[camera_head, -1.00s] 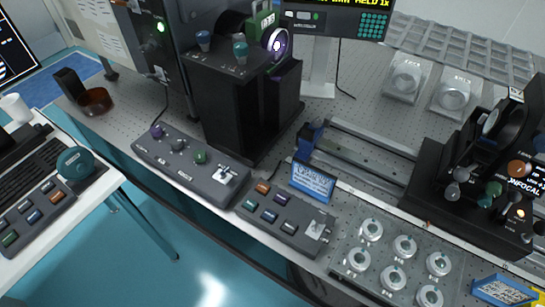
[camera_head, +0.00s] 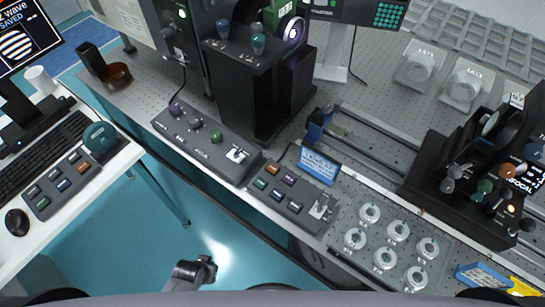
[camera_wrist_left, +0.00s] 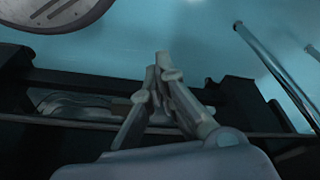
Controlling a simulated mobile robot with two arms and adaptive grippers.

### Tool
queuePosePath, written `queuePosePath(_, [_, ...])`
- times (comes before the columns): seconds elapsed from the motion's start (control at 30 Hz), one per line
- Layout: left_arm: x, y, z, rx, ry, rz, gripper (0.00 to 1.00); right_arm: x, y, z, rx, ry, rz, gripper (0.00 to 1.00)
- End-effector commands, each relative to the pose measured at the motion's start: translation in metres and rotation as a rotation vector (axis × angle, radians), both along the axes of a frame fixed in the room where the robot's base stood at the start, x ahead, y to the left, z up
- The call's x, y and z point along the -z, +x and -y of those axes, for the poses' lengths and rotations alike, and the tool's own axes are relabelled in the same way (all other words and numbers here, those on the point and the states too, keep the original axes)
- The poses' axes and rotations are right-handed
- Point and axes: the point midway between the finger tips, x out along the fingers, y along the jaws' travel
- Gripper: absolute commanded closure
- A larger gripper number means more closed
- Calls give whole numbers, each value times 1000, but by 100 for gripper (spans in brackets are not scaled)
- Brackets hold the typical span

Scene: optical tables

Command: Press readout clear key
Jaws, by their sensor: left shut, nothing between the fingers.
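The dark readout unit (camera_head: 352,12) is at the top of the head view, cut off by the frame edge, so its display is out of sight. Its teal keypad (camera_head: 389,15) shows at the right side of its face. The key labels are too small to read, so I cannot tell which is the clear key. My left gripper (camera_head: 208,270) is low in the head view, over the floor in front of the bench and far from the readout. In the left wrist view its fingers (camera_wrist_left: 161,65) are together and empty. My right gripper is not in view.
A knob box (camera_head: 207,143) and a key box (camera_head: 289,196) lie along the bench's front edge. A blue sign (camera_head: 319,166), round metal mounts (camera_head: 397,229) and a rail (camera_head: 375,140) are nearby. A white desk (camera_head: 75,215) stands left. The floor between is clear.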

Motion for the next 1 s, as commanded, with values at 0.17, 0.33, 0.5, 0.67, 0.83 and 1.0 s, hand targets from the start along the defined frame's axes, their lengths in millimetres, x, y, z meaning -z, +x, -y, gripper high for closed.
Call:
queuePosePath(0.17, [-118,46,17,0,-33,61,100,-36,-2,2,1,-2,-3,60])
queuePosePath(0.33, [-212,65,29,6,-59,103,100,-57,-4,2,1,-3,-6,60])
queuePosePath(0.5, [-274,114,70,29,-172,199,100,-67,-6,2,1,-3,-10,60])
queuePosePath(0.67, [-337,155,120,67,-314,277,100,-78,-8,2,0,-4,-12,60])
queuePosePath(0.83, [-387,196,169,93,-478,298,100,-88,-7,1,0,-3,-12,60])
queuePosePath(1.0, [-413,214,187,78,-563,265,100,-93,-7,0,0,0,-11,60])
